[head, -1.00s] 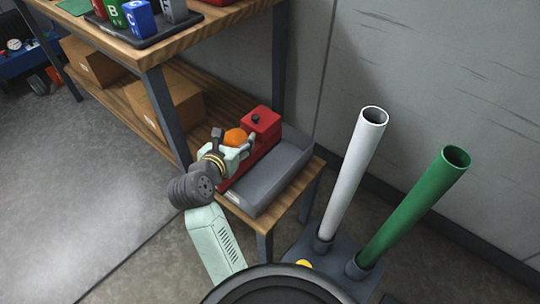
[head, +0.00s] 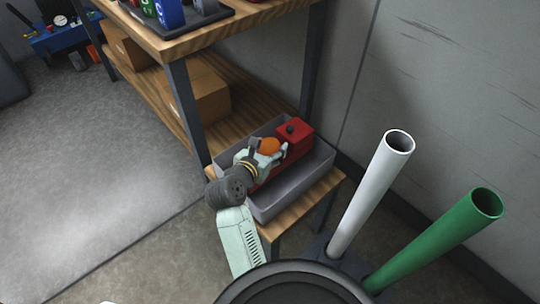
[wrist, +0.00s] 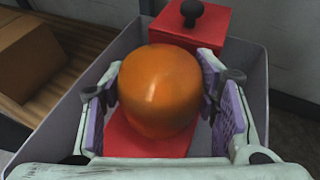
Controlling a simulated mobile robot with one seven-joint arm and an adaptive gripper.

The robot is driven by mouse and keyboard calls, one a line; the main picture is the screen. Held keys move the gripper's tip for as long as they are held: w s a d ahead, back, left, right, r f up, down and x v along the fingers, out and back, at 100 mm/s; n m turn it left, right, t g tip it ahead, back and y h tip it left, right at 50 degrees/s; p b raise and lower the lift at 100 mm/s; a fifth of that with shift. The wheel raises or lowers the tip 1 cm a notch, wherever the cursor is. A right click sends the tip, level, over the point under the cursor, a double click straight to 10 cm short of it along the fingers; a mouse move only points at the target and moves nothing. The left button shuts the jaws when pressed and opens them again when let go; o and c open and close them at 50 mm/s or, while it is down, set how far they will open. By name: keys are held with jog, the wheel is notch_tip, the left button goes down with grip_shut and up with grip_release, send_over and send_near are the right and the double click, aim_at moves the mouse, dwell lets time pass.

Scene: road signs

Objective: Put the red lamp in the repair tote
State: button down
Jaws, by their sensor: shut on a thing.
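The red lamp (head: 294,138) has a red box with a black knob at one end and a round orange part, which shows large in the wrist view (wrist: 160,90). My gripper (head: 269,150) is shut on the orange part, with a purple-padded finger on either side of it in the wrist view (wrist: 165,100). The grey open tote (head: 279,205) stands on the low wooden shelf end. The lamp lies within the tote's rim as seen from both cameras. Its underside is hidden, so I cannot tell whether it touches the tote floor.
A white tube (head: 370,195) and a green tube (head: 437,240) stand upright to the right. Cardboard boxes (head: 200,95) sit on the lower shelf to the left. The upper shelf (head: 200,35) and its grey post (head: 187,115) rise close beside my arm. Open floor lies left.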

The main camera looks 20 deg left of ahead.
jog(key=shift+f, duration=1.5)
jog(key=shift+f, duration=0.1)
jog(key=c, duration=0.6)
grip_release()
jog(key=shift+f, duration=0.15)
